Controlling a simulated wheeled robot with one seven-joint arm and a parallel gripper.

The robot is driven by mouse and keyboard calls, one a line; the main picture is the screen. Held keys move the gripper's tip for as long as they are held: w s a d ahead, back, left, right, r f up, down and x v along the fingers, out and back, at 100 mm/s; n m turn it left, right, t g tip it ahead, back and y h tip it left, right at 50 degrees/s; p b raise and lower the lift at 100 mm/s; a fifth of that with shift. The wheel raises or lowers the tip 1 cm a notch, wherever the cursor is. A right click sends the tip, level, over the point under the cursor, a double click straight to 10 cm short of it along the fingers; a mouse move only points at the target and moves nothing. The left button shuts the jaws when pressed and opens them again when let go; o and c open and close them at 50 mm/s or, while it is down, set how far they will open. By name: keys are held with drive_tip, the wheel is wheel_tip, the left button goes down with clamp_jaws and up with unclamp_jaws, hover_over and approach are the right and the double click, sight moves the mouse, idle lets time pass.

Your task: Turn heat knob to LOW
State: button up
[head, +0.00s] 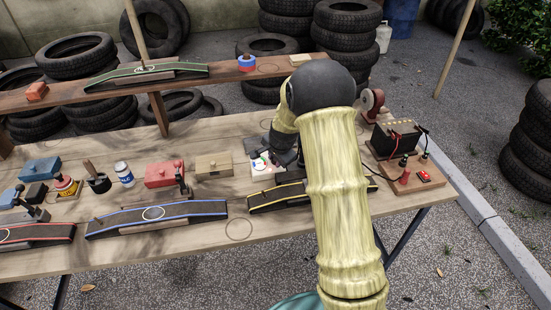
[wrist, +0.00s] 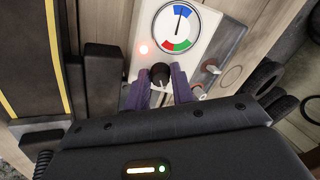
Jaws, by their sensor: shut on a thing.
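The heat knob (wrist: 160,74) is a small dark round knob on a white control panel (wrist: 143,32). In the wrist view my gripper (wrist: 158,90) has its purple fingers on either side of the knob and is shut on it. A round gauge (wrist: 178,28) with blue, green and red parts sits just above the knob, its dark needle upright in the picture. I cannot read the knob's setting.
A small lever switch (wrist: 211,67) is right of the knob. A dark ramp with yellow edging (head: 275,197) lies in front of the panel. A tan box (head: 213,165) stands to its left, and a battery board (head: 407,168) to the right.

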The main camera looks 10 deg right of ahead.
drive_tip(key=o, duration=1)
drive_tip(key=shift+r, duration=0.15)
drive_tip(key=v, duration=1.7)
drive_tip(key=shift+r, duration=0.1)
drive_tip(key=s+r+n+p, duration=0.1)
drive_tip(key=s+n+p, duration=0.2)
drive_tip(key=s, duration=0.4)
drive_tip(key=s+r+n+g+p, duration=0.1)
drive_tip(key=s+n+p, duration=0.3)
drive_tip(key=s, duration=0.4)
drive_tip(key=s+r+n+g+p, duration=0.1)
drive_tip(key=s+r+n+p, duration=0.1)
drive_tip(key=s+n, duration=0.3)
drive_tip(key=shift+s+a+r+p, duration=0.1)
drive_tip(key=shift+s+p, duration=0.3)
drive_tip(key=shift+s, duration=0.2)
drive_tip(key=shift+s+a+r+p, duration=0.15)
drive_tip(key=shift+s+p, duration=0.2)
drive_tip(key=shift+s, duration=0.25)
